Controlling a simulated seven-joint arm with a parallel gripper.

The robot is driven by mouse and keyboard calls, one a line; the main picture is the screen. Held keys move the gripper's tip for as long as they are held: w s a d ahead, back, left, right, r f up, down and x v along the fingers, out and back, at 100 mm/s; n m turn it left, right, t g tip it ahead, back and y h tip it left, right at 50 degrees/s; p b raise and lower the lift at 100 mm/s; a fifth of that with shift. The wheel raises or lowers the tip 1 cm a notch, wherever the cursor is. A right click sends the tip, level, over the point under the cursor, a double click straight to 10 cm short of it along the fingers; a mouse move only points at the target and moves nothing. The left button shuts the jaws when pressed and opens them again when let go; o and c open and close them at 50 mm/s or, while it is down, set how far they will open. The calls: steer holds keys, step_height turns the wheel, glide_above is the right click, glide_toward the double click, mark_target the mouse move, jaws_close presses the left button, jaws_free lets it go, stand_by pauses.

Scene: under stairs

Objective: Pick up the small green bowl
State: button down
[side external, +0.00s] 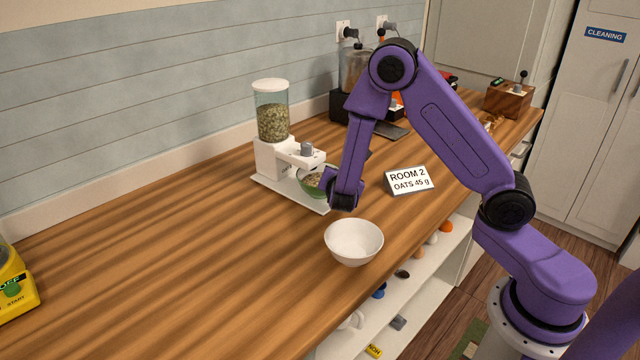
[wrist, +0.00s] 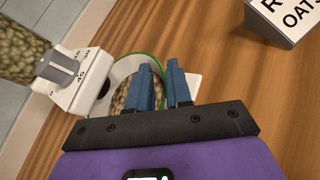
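The small green bowl (side external: 311,188) stands on the white base of the dispenser (side external: 285,150), under its spout, with grain-like flakes inside. In the side view my gripper (side external: 329,184) is at the bowl's right side and hides part of it. In the wrist view the bowl's green rim (wrist: 122,62) shows around the flakes. There my gripper (wrist: 161,66) has two blue fingers with a gap between them. The left finger is over the bowl's inside and the right finger is outside the rim. I cannot tell whether either finger touches the wall.
A white bowl (side external: 354,250) stands near the counter's front edge. A yellow device (side external: 14,283) is at far left. The left part of the wooden counter (side external: 170,270) is clear.

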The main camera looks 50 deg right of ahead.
steer(key=shift+r, duration=0.2)
stand_by(0.3)
steer(key=shift+r, duration=0.15)
steer(key=shift+a, duration=8.95)
steer(key=c, duration=1.8)
jaws_free()
steer(key=shift+c, duration=0.2)
jaws_close()
